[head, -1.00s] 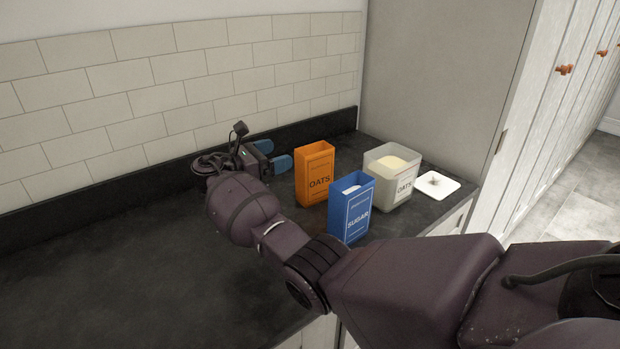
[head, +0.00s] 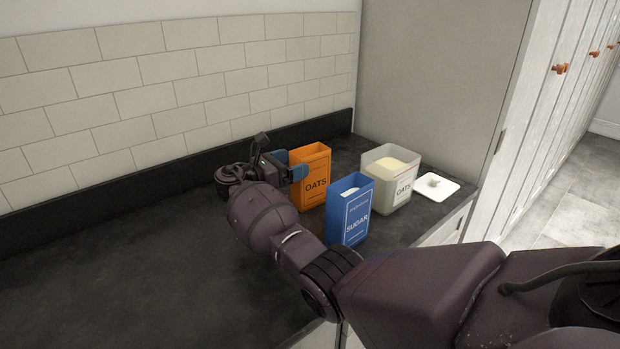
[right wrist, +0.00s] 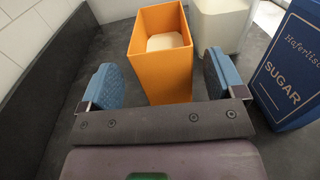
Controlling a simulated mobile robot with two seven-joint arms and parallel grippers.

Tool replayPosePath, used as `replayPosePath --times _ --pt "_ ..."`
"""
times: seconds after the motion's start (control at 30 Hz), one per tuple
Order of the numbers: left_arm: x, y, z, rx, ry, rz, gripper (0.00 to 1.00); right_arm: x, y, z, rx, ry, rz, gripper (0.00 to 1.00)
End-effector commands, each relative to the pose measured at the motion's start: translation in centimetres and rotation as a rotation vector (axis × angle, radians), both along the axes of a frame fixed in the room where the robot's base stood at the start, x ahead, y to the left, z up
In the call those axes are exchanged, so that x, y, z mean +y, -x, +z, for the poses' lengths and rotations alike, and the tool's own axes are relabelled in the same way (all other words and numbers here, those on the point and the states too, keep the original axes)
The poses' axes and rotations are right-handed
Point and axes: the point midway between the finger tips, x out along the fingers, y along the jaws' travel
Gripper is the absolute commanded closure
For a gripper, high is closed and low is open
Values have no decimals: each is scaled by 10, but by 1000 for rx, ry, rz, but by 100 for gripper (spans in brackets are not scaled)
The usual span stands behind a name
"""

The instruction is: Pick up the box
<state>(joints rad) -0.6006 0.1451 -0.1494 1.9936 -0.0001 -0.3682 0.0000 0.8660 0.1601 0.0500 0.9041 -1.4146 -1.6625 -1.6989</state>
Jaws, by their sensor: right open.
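My right gripper (head: 290,166) is open at the orange box's left side. In the wrist view its blue fingertips (right wrist: 163,80) lie to either side of the box's near end, with gaps visible on both sides. My left gripper is out of view.
A pale square container marked OATS (head: 391,177), with pale contents, stands behind the blue box. A white lid (head: 437,187) lies to its right near the counter edge. A tiled wall backs the counter (head: 130,265), which is clear at left.

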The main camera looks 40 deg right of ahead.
Motion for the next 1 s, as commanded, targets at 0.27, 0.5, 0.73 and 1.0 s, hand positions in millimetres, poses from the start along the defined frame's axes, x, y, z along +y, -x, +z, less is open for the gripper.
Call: replayPosePath --times 0.27,0.5,0.73,1.0 --pt "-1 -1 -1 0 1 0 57 -37 3 -6 0 0 -3 12" --pt "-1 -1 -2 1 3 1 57 -43 3 -6 0 0 0 12" --pt "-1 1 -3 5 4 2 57 -43 3 -6 0 0 0 38" --pt "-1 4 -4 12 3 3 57 -43 3 -6 0 0 0 79"
